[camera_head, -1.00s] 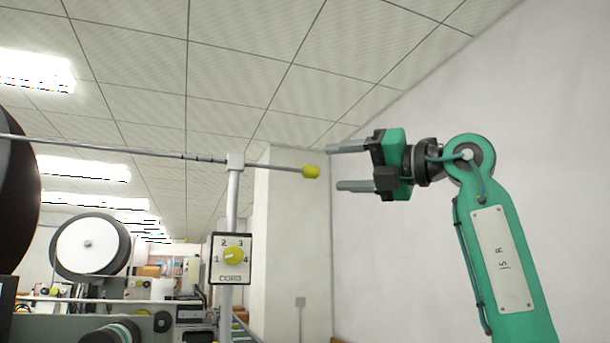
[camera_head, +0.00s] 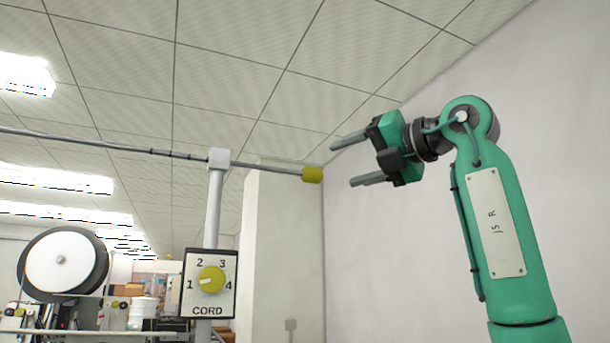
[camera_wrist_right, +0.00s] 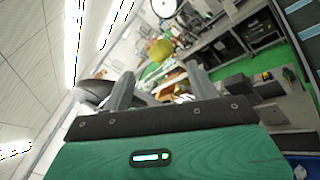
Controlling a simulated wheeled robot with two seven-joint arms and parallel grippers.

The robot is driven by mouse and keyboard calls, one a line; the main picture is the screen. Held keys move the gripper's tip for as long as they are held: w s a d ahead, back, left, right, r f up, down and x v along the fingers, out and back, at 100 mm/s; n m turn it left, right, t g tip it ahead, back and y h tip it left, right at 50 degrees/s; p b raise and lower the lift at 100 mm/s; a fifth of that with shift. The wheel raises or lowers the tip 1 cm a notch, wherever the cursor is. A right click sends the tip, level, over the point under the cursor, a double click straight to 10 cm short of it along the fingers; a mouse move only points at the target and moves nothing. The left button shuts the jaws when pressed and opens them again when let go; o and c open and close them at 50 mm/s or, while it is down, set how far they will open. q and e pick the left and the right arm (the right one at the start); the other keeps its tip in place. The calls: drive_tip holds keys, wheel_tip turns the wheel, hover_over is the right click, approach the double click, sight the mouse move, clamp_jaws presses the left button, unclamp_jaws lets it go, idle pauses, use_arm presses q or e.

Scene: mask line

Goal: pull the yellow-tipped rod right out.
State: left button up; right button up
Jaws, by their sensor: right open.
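A thin grey rod (camera_head: 265,167) with a yellow tip (camera_head: 312,175) runs across the head view from the left edge. It passes through a white collar (camera_head: 219,158) on top of an upright post, and the tip sticks out to the right. My right gripper (camera_head: 341,164) is open and empty, just right of the tip, its fingers pointing left towards it without touching. In the right wrist view the yellow tip (camera_wrist_right: 160,49) shows beyond and between the two open fingers (camera_wrist_right: 160,85). My left gripper is not in view.
A dial box (camera_head: 210,282) marked CORD with a yellow knob is on the post below the collar. A large white-faced reel (camera_head: 62,262) stands at the left. A pale pillar (camera_head: 268,260) and wall are behind. The space around my right gripper is clear.

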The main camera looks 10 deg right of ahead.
sight(305, 177)
drive_tip(key=p+x, duration=0.2)
drive_tip(key=x, duration=0.4)
drive_tip(key=shift+w+a+r, duration=0.1)
drive_tip(key=shift+w+a, duration=0.1)
drive_tip(key=p+x, duration=0.2)
drive_tip(key=x, duration=0.2)
drive_tip(key=shift+w, duration=0.15)
drive_tip(key=shift+w+a, duration=0.25)
drive_tip(key=shift+w, duration=0.05)
drive_tip(key=shift+c, duration=0.9)
clamp_jaws()
use_arm(q)
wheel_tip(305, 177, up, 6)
drive_tip(key=p, duration=0.1)
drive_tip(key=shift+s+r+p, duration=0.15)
drive_tip(key=shift+p, duration=0.25)
use_arm(e)
drive_tip(key=w+d, duration=0.1)
drive_tip(key=d, duration=0.8)
drive_tip(key=shift+w, duration=0.3)
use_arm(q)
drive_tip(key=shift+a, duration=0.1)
use_arm(e)
drive_tip(key=shift+d, duration=0.1)
